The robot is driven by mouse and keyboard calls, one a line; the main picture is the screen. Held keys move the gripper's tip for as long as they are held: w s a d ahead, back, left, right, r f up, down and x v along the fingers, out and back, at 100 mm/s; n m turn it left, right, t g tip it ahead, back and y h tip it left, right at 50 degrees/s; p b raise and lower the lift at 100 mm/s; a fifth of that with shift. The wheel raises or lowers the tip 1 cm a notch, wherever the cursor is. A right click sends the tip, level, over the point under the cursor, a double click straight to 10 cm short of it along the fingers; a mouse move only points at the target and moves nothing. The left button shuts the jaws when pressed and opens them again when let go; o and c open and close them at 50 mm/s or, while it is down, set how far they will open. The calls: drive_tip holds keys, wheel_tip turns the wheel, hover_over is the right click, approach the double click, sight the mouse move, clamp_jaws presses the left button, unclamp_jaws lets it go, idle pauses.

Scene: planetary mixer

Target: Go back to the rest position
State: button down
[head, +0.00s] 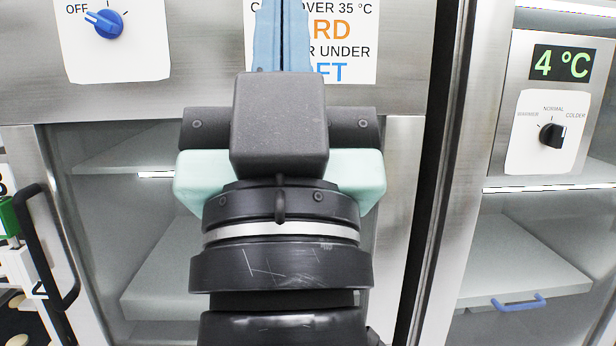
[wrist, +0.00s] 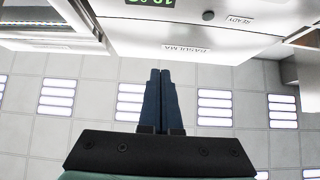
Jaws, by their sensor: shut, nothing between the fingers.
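My gripper (head: 281,35) is in the upper middle of the head view, in front of a steel cabinet. Its two blue fingers point up and lie side by side, shut and empty. In the wrist view my gripper (wrist: 160,80) also shows with its fingers together and nothing between them. The fingers cover part of a printed sign (head: 345,45) about 35 °C. My arm hides the middle of the cabinet.
A blue knob (head: 104,23) marked OFF sits at upper left. Below is a glass-fronted compartment (head: 130,230). At right are a 4 °C display (head: 562,63), a black dial (head: 552,135) and a shelf with a blue handle (head: 519,302). A black door handle (head: 45,245) sticks out at left.

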wheel_tip(320, 180, up, 17)
drive_tip(key=s+d+h+p, duration=0.1)
drive_tip(key=s+p, duration=0.1)
drive_tip(key=p, duration=1.5)
drive_tip(key=shift+d, duration=0.25)
drive_tip(key=shift+f, duration=0.1)
